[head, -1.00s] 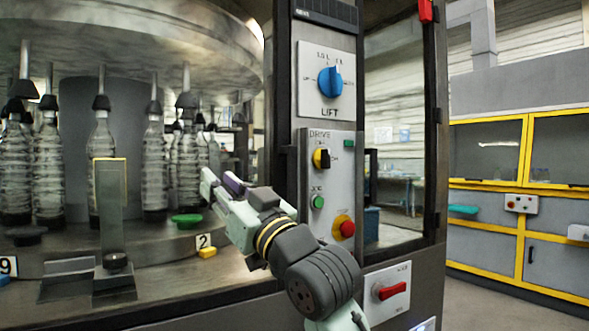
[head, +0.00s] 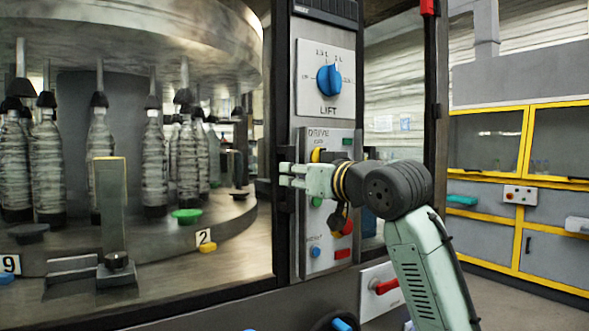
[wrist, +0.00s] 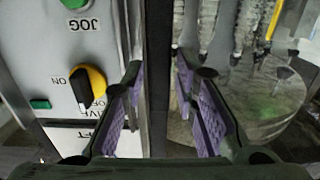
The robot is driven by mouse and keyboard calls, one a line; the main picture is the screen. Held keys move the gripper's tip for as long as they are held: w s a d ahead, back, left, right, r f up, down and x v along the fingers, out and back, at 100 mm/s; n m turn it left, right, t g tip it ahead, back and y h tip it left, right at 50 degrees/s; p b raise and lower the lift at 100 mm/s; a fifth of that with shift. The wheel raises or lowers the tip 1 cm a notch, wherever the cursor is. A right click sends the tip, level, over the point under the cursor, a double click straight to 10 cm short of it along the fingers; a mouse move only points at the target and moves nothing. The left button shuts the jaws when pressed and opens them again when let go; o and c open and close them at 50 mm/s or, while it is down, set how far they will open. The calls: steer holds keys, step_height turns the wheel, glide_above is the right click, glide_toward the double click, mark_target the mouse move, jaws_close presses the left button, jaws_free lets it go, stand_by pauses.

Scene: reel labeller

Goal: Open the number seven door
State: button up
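No number seven label shows, so I cannot tell which door it marks. On the left in the head view is a large front opening or clear door (head: 262,228) of the machine, its right edge at a dark upright post (head: 284,110). My gripper (head: 284,175) is in front of this post, pointing left, beside the control panel (head: 327,140). In the wrist view my gripper (wrist: 160,98) is open, with purple pads on both fingers. A dark vertical bar (wrist: 158,60) stands between the fingers. Whether they touch it, and whether it is a handle, I cannot tell.
The panel carries a blue lift knob (head: 329,79), a yellow-black switch (wrist: 88,86) and a green jog button (wrist: 75,4). A red switch (head: 385,285) sits lower right. Bottles (head: 47,165) stand on the carousel with tags 9 (head: 10,264) and 2 (head: 205,237). Yellow-framed cabinets (head: 520,200) stand right.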

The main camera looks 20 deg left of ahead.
steer(key=shift+w+a, duration=0.45)
steer(key=shift+a, duration=0.15)
steer(key=shift+c, duration=0.4)
jaws_close()
